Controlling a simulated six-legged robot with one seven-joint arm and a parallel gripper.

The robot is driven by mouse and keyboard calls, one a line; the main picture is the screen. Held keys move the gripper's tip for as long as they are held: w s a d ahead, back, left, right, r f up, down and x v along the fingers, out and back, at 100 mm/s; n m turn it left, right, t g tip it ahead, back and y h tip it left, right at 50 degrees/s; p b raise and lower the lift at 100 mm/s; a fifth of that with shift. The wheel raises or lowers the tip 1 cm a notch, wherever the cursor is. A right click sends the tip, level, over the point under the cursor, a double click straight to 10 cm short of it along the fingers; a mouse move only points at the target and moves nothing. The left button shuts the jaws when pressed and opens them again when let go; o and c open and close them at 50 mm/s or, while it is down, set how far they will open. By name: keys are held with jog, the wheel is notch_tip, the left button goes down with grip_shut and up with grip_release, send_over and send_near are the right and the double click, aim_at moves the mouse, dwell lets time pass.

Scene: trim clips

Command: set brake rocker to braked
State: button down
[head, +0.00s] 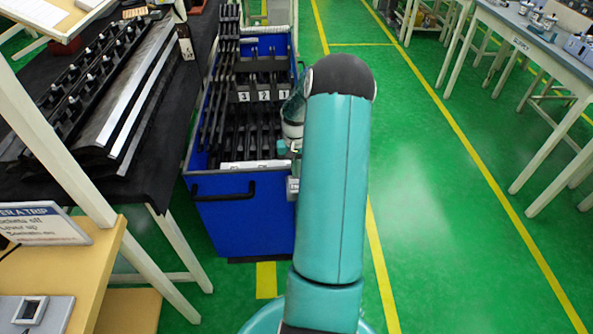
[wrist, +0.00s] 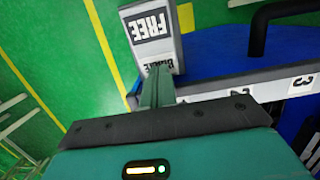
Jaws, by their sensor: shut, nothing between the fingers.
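The brake rocker (wrist: 152,38) is a pale grey block with FREE and BRAKE labels. In the wrist view it is at the top centre, at the end of the blue cart's pale rim. In the head view a small grey block at the cart's front right corner (head: 292,187) looks like it, partly behind my arm. My gripper (wrist: 155,80) is shut and empty. Its fingertips overlap the BRAKE end in the wrist view; I cannot tell whether they touch. The rocker's tilt is unclear. In the head view my arm hides most of the gripper.
The blue cart (head: 240,220) holds long black strips behind dividers marked 3, 2 and 1, with a black handle (head: 222,192) in front. A dark-draped table (head: 150,165) stands close on its left. Green floor (head: 430,230) with yellow lines is clear to the right, before workbenches.

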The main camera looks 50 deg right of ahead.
notch_tip(320, 180, up, 13)
jog(key=w+d, duration=0.2)
jog(key=shift+r, duration=0.15)
jog(key=shift+w, duration=0.1)
dwell(0.4)
jog(key=w+a+r+n+t+h, duration=0.1)
jog(key=a+r+n, duration=0.1)
jog(key=a+r, duration=0.75)
jog(key=w+a+r+n+t+h, duration=0.1)
jog(key=a+r+n+h, duration=0.15)
jog(key=a+r, duration=0.7)
jog(key=s+a+n+t, duration=0.1)
jog(key=s+a, duration=0.3)
jog(key=a, duration=0.4)
jog(key=s+a+n+t+y, duration=0.1)
jog(key=s+a+n+t, duration=0.1)
jog(key=s+a, duration=0.3)
jog(key=s+a+f+n+t+y, duration=0.1)
jog(key=s+a, duration=0.4)
jog(key=a, duration=0.6)
jog(key=shift+a+n+t, duration=0.2)
jog(key=shift+n+t, duration=0.2)
jog(key=shift+n, duration=0.25)
